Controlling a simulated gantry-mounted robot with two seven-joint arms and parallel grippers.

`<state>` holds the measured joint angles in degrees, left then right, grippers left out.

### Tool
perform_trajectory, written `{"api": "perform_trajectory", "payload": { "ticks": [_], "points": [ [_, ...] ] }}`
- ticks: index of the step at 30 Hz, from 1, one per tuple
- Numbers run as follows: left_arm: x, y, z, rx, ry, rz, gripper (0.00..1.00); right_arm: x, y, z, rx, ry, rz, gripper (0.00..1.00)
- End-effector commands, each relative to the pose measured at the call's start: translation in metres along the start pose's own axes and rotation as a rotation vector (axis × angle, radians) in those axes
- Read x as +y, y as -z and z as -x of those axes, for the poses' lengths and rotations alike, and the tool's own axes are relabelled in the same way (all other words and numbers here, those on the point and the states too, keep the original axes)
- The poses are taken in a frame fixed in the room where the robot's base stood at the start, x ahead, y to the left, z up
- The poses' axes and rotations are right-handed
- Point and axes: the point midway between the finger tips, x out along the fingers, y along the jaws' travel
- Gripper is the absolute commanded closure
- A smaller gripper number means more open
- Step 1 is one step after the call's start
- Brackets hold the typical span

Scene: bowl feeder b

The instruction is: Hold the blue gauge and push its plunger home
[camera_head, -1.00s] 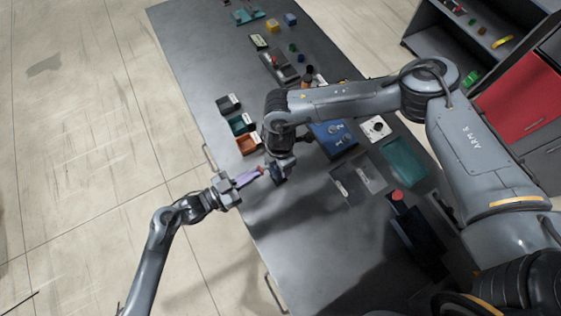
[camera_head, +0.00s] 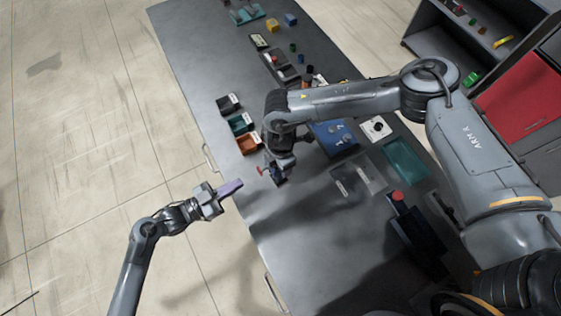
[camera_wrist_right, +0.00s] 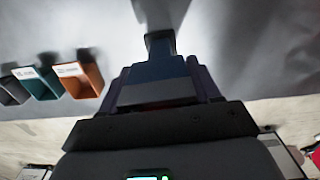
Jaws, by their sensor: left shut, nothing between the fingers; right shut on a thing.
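The blue gauge (camera_wrist_right: 158,72) is between the purple fingers of my right gripper (camera_wrist_right: 162,88) in the right wrist view. In the head view my right gripper (camera_head: 279,177) holds it above the left edge of the bench, and most of the gauge is hidden by the hand. A small red end, which looks like the plunger (camera_head: 261,171), sticks out to the left of it. My left gripper (camera_head: 238,186) is shut and empty, its purple fingers pointing right at the bench edge. A gap separates its tips from the red end. How far in the plunger sits is too small to tell.
Black, green and orange bins (camera_head: 248,144) stand along the bench's left edge, just beyond my right gripper. A blue panel (camera_head: 333,137), a grey tray (camera_head: 358,178) and a teal tray (camera_head: 404,162) lie to the right.

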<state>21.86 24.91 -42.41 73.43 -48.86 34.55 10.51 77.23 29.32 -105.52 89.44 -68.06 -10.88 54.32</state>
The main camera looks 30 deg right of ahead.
Motion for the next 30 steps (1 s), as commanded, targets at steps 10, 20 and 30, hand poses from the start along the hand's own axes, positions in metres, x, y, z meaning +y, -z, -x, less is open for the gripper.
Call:
{"api": "perform_trajectory", "payload": {
  "ticks": [10,20,30],
  "points": [
    [0.0,0.0001,0.0008,0.0,0.0,0.0,1.0,0.0005,0.0002,0.0007,0.001,-0.001,0.0,0.93],
    [0.0,0.0,0.0007,0.0,0.0,0.0,1.0,0.0002,0.0001,0.0003,0.0,0.0,0.0,0.08],
    [0.0,0.0001,0.0006,0.0,0.0,0.0,1.0,0.0009,0.0004,0.0091,0.002,-0.002,0.0,0.08]
  ]
}}
